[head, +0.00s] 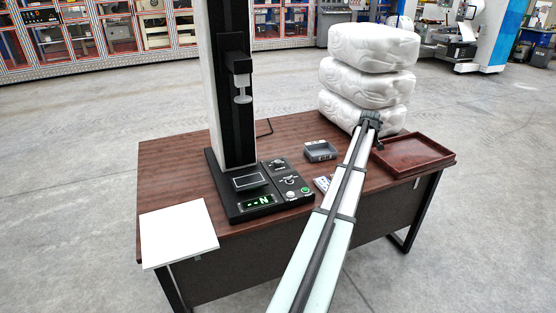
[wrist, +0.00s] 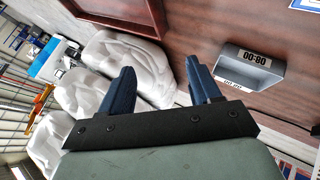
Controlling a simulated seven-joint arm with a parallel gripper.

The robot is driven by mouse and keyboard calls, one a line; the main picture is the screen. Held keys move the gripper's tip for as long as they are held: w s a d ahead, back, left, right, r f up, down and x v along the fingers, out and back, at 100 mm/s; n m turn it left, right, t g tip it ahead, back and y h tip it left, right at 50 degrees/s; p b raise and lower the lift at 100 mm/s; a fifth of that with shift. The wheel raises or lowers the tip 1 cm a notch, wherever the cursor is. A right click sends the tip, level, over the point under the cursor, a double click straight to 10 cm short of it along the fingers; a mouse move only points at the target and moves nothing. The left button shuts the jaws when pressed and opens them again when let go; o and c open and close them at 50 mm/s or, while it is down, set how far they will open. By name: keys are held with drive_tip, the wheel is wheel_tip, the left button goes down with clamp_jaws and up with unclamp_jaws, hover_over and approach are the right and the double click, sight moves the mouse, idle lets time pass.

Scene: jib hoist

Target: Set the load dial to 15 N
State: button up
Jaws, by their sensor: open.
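The test stand has a tall column (head: 229,90) on a black base at the left of the desk. A green-lit display (head: 258,201) on the base shows dashes and "N". Beside it is a black control panel (head: 284,183) with small knobs, a lever-like mark and a green button (head: 305,190). A round light knob (head: 279,163) sits at the panel's rear; I cannot tell which knob is the load dial or read its scale. My gripper (head: 370,120) is open and empty by the white bags, well right of the panel. Its two blue fingers (wrist: 160,68) show apart in the wrist view.
Stacked white wrapped bags (head: 366,75) stand at the desk's back right, close to my gripper. A grey box (head: 320,151) lies between panel and arm; its label reads "00-80" in the wrist view (wrist: 249,66). A red-brown tray (head: 437,163) is right, a white sheet (head: 178,233) left.

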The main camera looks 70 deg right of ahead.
drive_tip(key=w+r+t+y, duration=0.2)
drive_tip(key=w+r, duration=0.4)
drive_tip(key=w, duration=0.6)
drive_tip(key=m+g+y, duration=0.1)
drive_tip(key=m+y, duration=0.2)
drive_tip(key=y, duration=0.5)
hover_over(278, 161)
wheel_tip(278, 161, down, 4)
wheel_tip(278, 161, down, 14)
drive_tip(key=shift+r, duration=0.25)
drive_tip(key=c, duration=1)
